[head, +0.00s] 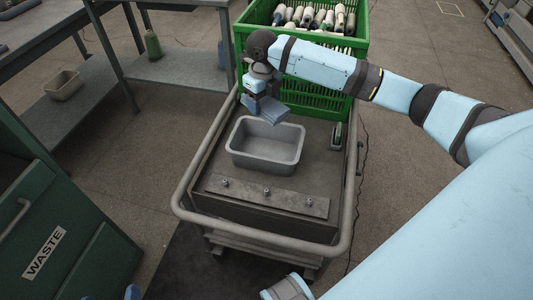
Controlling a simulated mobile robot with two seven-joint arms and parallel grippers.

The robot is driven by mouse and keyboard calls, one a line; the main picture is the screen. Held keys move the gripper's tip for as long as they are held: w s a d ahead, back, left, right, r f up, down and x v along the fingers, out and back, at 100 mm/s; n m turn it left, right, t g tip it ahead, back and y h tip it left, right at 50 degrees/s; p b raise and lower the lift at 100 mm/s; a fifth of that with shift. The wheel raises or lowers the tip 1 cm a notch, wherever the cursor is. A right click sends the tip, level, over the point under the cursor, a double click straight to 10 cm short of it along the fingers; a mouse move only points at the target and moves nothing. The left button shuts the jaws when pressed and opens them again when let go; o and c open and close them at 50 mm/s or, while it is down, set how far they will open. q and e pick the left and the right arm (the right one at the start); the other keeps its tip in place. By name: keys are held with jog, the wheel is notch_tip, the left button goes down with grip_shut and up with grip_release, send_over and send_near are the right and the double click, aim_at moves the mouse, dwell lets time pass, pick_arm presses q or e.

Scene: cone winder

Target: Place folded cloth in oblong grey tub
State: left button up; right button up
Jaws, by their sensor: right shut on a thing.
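The oblong grey tub (265,163) stands upright on the trolley deck, and the part of its inside that shows looks empty. My right gripper (261,97) is just beyond the tub's far rim in the picture, pointing down. It is shut on the folded cloth (273,112), a small blue-grey piece. The cloth hangs near the tub's far edge, apart from the tub floor; whether it is over the rim I cannot tell.
A green crate (305,93) with several yarn cones stands behind the tub. The trolley's rail (178,193) runs around the deck. A metal strip with pegs (267,196) lies in front. A small green bottle (338,135) stands at right. A waste bin (50,235) is at left.

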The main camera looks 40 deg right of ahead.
jog(key=shift+s+d+n, duration=0.1)
jog(key=shift+d+n, duration=0.25)
jog(key=shift+n, duration=0.45)
notch_tip(320, 180, down, 3)
jog(key=shift+r+b, duration=0.2)
jog(key=shift+b, duration=0.2)
jog(key=b, duration=0.3)
send_over(266, 154)
notch_tip(266, 154, down, 11)
jog(key=shift+f, duration=0.15)
jog(key=shift+f+b, duration=0.3)
jog(key=shift+f, duration=0.15)
notch_tip(266, 154, down, 5)
jog(key=shift+f+b, duration=0.1)
jog(key=shift+b, duration=0.8)
jog(key=shift+f, duration=0.1)
pick_arm(q)
jog(key=d+r+t+h, duration=0.4)
jog(key=r+t, duration=0.1)
jog(key=r, duration=0.4)
jog(key=shift+w+r, duration=0.4)
jog(key=shift+w, duration=0.05)
